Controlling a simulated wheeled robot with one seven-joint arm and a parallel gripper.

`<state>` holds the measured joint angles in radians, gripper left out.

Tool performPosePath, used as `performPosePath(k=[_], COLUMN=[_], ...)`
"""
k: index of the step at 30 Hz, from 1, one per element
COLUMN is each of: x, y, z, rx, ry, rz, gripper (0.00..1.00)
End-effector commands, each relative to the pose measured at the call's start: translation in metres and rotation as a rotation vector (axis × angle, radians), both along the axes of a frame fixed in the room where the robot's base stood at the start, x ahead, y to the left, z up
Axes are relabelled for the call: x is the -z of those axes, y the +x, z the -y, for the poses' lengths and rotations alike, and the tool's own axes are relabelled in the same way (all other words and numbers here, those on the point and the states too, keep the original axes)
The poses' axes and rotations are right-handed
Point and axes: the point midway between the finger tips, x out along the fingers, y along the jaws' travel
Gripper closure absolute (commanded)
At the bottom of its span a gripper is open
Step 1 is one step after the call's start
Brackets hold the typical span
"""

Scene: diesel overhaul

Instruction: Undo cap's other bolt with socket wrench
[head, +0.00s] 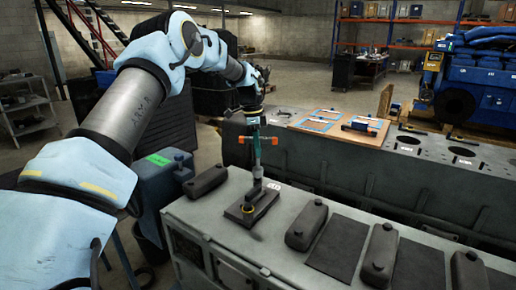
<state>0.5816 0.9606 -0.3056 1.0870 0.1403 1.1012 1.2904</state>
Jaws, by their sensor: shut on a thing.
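My gripper (253,121) is at the end of my arm, above the near grey block. It is shut on the socket wrench (257,158), which has a crossbar with orange ends and a greenish upright shaft. The wrench hangs roughly upright, and its lower end meets or stands just above a dark, flat piece (262,205) on the block's top. I cannot tell for certain whether this piece is the cap, or whether the socket sits on a bolt head. No bolt is clearly visible.
Dark rounded blocks (306,225) (206,181) and flat dark plates (338,245) lie along the near grey block (215,238). Behind it runs a long engine block (350,170) with a wooden board (340,124) on top. A blue machine (480,75) stands at right, shelves (25,105) at left.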

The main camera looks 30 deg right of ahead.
Motion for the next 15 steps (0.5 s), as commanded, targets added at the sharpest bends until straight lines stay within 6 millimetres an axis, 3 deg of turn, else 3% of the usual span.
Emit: performPosePath(k=[10,15], x=[0.013,0.013], y=[0.0,-0.001], z=[0.0,0.0], rx=[-0.016,-0.216], ry=[0.0,0.002], rz=[0.001,0.004], gripper=[1.0,1.0])
